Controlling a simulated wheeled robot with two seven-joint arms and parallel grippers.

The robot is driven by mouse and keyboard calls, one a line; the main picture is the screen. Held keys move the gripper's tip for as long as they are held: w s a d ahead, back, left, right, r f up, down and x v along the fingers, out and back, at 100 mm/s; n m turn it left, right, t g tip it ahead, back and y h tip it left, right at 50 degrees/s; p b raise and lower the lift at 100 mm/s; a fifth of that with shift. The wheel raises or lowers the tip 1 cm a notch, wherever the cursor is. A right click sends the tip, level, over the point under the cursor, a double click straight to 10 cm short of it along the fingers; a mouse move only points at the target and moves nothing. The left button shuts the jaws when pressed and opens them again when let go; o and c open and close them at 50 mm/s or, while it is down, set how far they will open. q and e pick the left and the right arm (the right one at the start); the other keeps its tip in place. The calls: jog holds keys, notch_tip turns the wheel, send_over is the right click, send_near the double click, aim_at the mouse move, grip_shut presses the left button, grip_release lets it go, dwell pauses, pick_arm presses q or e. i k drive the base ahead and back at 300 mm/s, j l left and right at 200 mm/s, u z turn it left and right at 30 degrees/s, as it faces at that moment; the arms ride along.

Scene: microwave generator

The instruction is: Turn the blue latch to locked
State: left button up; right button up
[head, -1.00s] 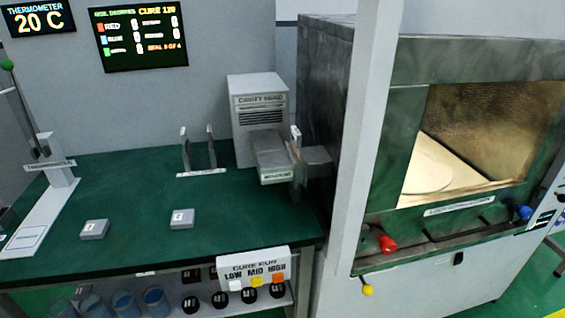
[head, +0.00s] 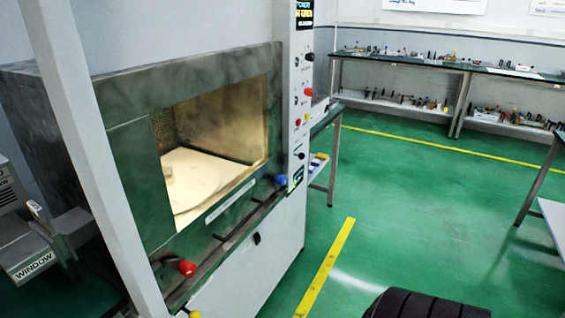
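The blue latch (head: 281,180) is a small round blue knob at the lower right corner of the front of a green-grey microwave chamber (head: 185,90). A red knob (head: 186,268) is at the lower left corner of the same front. The front opening is uncovered and shows a lit, pale interior with a small object on the plate. Whether the blue latch is locked cannot be told from its small size here. Neither of my grippers shows in the head view, and nothing is seen touching the latch.
A control column (head: 298,110) with knobs and buttons stands right of the chamber. A pale post (head: 100,160) crosses the chamber's left side. A grey piece labelled WINDOW (head: 33,265) is at far left. Benches (head: 430,62) line the back. Green floor right of the chamber is mostly clear.

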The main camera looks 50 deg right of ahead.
aim_at(278, 179)
jog(key=z, duration=1.65)
